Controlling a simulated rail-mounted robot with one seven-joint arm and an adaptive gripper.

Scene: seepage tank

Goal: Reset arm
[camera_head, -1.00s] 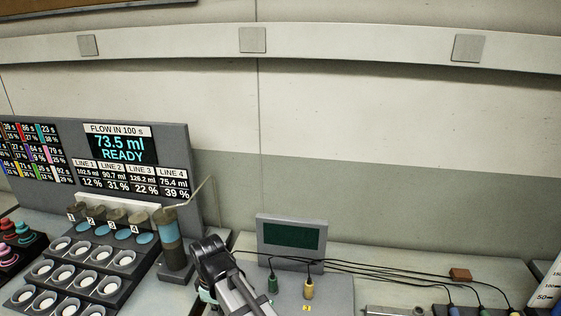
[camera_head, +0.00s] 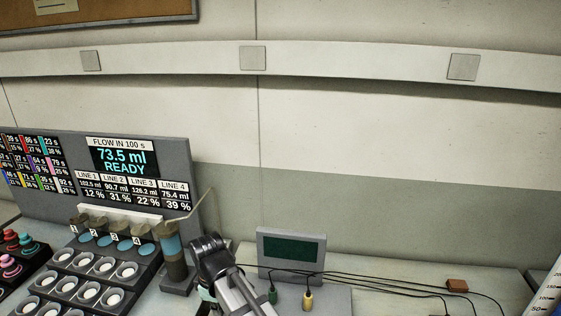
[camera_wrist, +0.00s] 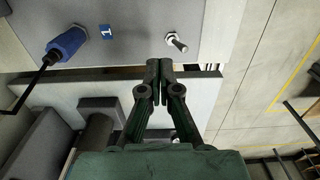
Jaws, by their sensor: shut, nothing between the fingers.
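My gripper (camera_wrist: 159,70) shows in the wrist view with its two dark green fingers together and nothing between them. The fingertips overlap the lower edge of a grey panel (camera_wrist: 130,50) in the picture; I cannot tell how far apart they are. In the head view my arm rises at the bottom centre, just right of a cylinder with a blue band (camera_head: 171,246). My gripper cannot be made out clearly there.
A metal toggle switch (camera_wrist: 176,41) and a blue plug (camera_wrist: 68,44) with a black cable are on the panel. A display board (camera_head: 123,158) reads 73.5 ml READY. Stepped rows of cups (camera_head: 104,265) stand left of my arm; a green-screened box (camera_head: 291,250) and cables lie right.

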